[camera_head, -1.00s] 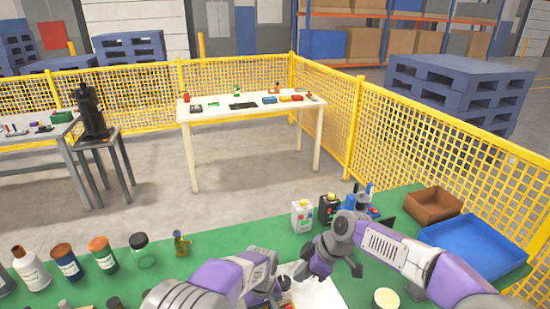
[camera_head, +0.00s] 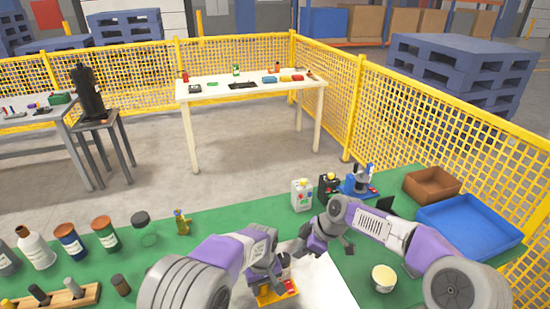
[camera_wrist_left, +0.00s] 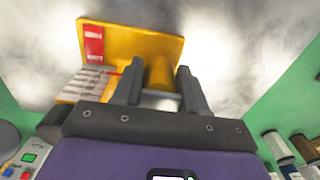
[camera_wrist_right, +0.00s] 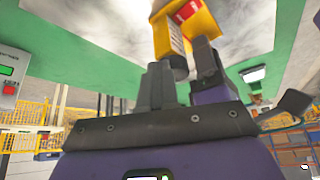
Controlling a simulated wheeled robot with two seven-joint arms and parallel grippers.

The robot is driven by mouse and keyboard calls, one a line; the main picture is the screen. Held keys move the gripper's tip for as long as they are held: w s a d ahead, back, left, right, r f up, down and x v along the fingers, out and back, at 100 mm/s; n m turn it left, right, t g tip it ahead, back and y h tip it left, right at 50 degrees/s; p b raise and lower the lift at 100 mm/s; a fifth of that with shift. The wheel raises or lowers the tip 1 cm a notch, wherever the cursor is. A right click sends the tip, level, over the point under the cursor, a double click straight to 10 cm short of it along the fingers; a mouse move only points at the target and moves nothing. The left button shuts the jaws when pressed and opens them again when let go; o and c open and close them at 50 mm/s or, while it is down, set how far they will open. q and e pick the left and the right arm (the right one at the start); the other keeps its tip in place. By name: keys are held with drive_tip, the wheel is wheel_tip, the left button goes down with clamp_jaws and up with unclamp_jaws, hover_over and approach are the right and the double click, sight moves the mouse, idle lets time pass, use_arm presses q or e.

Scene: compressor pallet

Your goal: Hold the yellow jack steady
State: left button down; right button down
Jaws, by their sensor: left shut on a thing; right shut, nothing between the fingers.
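The yellow jack (camera_head: 267,297) stands on a pale sheet at the front of the green bench, partly hidden by my left arm. In the left wrist view the jack (camera_wrist_left: 160,42) shows its yellow plate, a red label and a round post. My left gripper (camera_head: 268,279) is shut on the jack, its fingers (camera_wrist_left: 158,88) either side of the post. My right gripper (camera_head: 328,250) is shut and empty, above and right of the jack. In the right wrist view the jack (camera_wrist_right: 173,35) shows just beyond the fingers (camera_wrist_right: 182,75).
A blue tray (camera_head: 468,247) and a brown box (camera_head: 431,199) lie to the right. A round cream-topped container (camera_head: 383,278) sits below my right arm. Several bottles and a wooden block (camera_head: 50,297) are at left.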

drive_tip(key=shift+f, duration=0.6)
drive_tip(key=shift+a, duration=0.15)
drive_tip(key=shift+s, duration=0.45)
drive_tip(key=shift+s+a, duration=0.25)
drive_tip(key=shift+s, duration=0.7)
drive_tip(key=shift+s+a, duration=0.2)
drive_tip(key=shift+s, duration=0.05)
drive_tip(key=shift+d, duration=0.15)
wheel_tip(320, 180, up, 6)
drive_tip(key=shift+d, duration=0.35)
idle(0.6)
